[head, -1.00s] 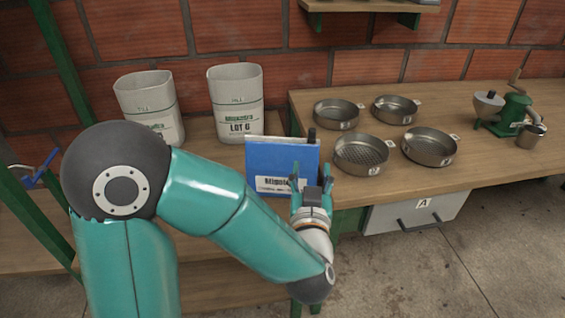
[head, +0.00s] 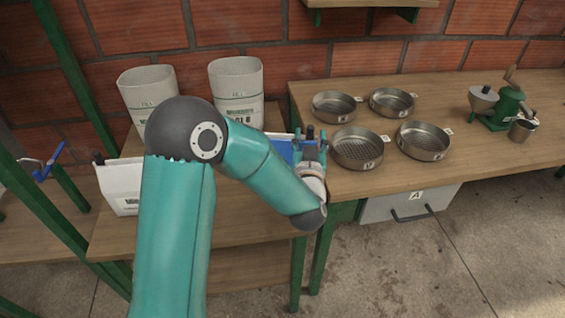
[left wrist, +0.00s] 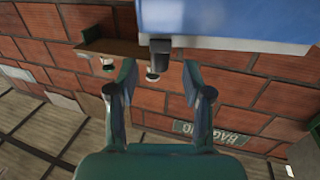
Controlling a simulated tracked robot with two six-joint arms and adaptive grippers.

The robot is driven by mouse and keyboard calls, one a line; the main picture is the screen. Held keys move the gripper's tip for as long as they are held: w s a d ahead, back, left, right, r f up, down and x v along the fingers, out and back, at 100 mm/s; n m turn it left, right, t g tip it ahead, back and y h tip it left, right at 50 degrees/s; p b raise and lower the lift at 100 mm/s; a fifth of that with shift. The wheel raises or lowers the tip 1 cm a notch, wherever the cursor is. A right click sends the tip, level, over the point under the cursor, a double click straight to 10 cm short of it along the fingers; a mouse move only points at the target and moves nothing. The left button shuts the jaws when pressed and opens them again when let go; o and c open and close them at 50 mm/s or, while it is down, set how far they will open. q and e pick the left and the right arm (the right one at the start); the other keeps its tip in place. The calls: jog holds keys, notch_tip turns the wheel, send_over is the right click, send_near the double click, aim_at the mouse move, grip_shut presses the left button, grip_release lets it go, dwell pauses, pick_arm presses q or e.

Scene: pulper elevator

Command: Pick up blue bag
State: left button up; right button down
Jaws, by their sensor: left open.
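The blue bag (head: 282,148) stands on the lower wooden bench at the left end of the higher table, mostly hidden behind my left arm in the head view. In the left wrist view, the blue bag (left wrist: 230,18) fills the top of the picture, with a black tab (left wrist: 160,48) at its edge. My left gripper (head: 310,134) is at the bag's right end. In the left wrist view, the left gripper (left wrist: 155,75) is open and empty, its fingertips spread to either side of the black tab and a little short of it. My right gripper is not in view.
Two pale sacks (head: 237,82) stand at the back by the brick wall. A white bag (head: 120,180) with a black tab is at left. Several round metal sieves (head: 358,147) and a green grinder (head: 508,108) are on the table (head: 455,160). Its edge lies close to my gripper.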

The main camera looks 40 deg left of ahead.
aim_at(310, 130)
pick_arm(q)
jog(key=shift+p+x, duration=0.3)
jog(key=shift+x, duration=1.55)
jog(key=shift+r, duration=0.15)
grip_shut()
jog(key=shift+r, duration=0.1)
